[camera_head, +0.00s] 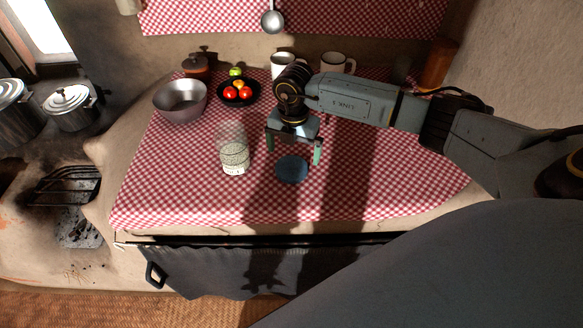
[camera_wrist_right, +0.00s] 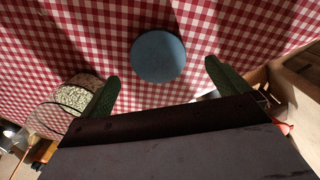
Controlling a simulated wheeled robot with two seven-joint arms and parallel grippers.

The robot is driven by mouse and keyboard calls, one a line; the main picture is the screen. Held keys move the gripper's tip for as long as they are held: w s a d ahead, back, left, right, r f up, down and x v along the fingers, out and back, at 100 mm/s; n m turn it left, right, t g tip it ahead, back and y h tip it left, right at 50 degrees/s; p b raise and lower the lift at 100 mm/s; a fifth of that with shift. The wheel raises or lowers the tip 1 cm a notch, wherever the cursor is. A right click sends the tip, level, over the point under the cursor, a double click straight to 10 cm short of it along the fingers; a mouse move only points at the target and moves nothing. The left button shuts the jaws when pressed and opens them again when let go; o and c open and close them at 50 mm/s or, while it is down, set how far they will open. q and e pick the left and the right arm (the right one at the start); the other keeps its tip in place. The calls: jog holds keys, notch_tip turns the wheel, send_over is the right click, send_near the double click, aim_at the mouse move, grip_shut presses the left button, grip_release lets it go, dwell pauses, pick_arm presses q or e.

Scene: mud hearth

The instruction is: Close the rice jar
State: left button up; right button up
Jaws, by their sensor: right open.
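The rice jar (camera_head: 234,155) is clear glass, part filled with white rice, and stands upright and uncovered on the checked cloth. It also shows in the right wrist view (camera_wrist_right: 72,98) at the left, beside a green finger. A round blue lid (camera_head: 292,169) lies flat on the cloth to the right of the jar; it shows in the right wrist view (camera_wrist_right: 158,56) too. My right gripper (camera_head: 293,152) is open and empty, its two green fingers pointing down above the cloth near the lid, apart from it. My left gripper is not in view.
A metal bowl (camera_head: 181,101), a dark plate with fruit (camera_head: 238,92) and two mugs (camera_head: 338,63) stand at the back. A ladle (camera_head: 271,20) hangs above. Pots (camera_head: 69,106) stand on the stove at left. The cloth's front and right are clear.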

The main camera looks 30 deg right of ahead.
aim_at(292, 166)
jog(key=shift+f, duration=0.15)
jog(key=f, duration=0.5)
jog(key=shift+w+a+f, duration=0.1)
jog(key=shift+w, duration=0.1)
jog(key=shift+c, duration=0.4)
jog(key=c, duration=0.9)
